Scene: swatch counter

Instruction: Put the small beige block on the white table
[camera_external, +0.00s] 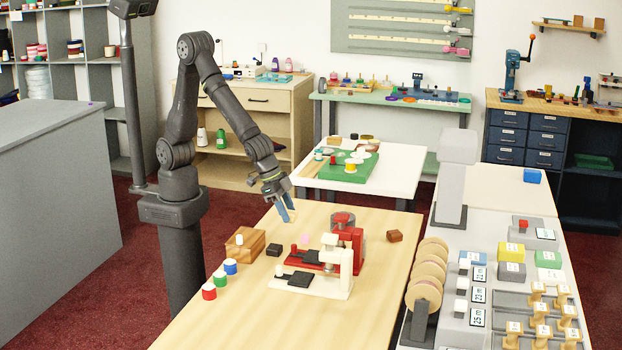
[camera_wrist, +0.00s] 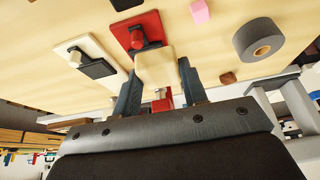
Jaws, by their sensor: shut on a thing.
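My gripper (camera_external: 288,212) is above the wooden table, near its far left side, with its blue fingers pointing down. In the wrist view, the fingers (camera_wrist: 160,92) are shut on the small beige block (camera_wrist: 155,66), which sits between them. In the external view I cannot make out the block; it is too small or hidden by the fingers. The white table (camera_external: 405,160) stands behind the wooden table, to the right of my gripper, with a green mat (camera_external: 333,176) and small items on it.
A red press (camera_external: 352,238) and a white press (camera_external: 343,270) stand on the wooden table (camera_external: 225,325). A black block (camera_external: 274,250), a wooden block (camera_external: 243,245), a brown block (camera_external: 395,236) and coloured spools (camera_external: 220,280) are around them. The white table's right part is bare.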

